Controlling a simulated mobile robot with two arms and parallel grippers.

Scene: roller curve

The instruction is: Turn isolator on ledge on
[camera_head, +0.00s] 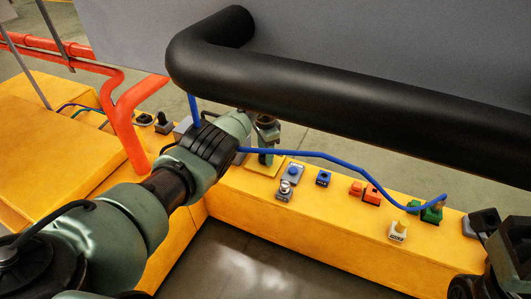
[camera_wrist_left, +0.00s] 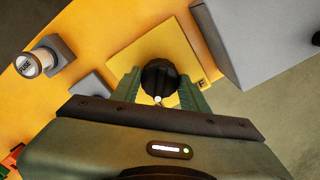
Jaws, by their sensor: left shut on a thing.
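The isolator is a black round knob (camera_wrist_left: 159,76) on a square yellow plate (camera_wrist_left: 146,50). The plate also shows on the yellow ledge in the head view (camera_head: 262,171). A small white mark shows on the knob's near side. A label ending in "F" (camera_wrist_left: 203,84) is partly hidden by a finger. My left gripper (camera_wrist_left: 159,86) is shut on the knob, one finger on each side. In the head view my left gripper (camera_head: 267,150) points down at the plate and hides the knob.
A blue cable (camera_head: 340,160) crosses over the ledge (camera_head: 330,235). An orange pipe (camera_head: 130,125) rises at left.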

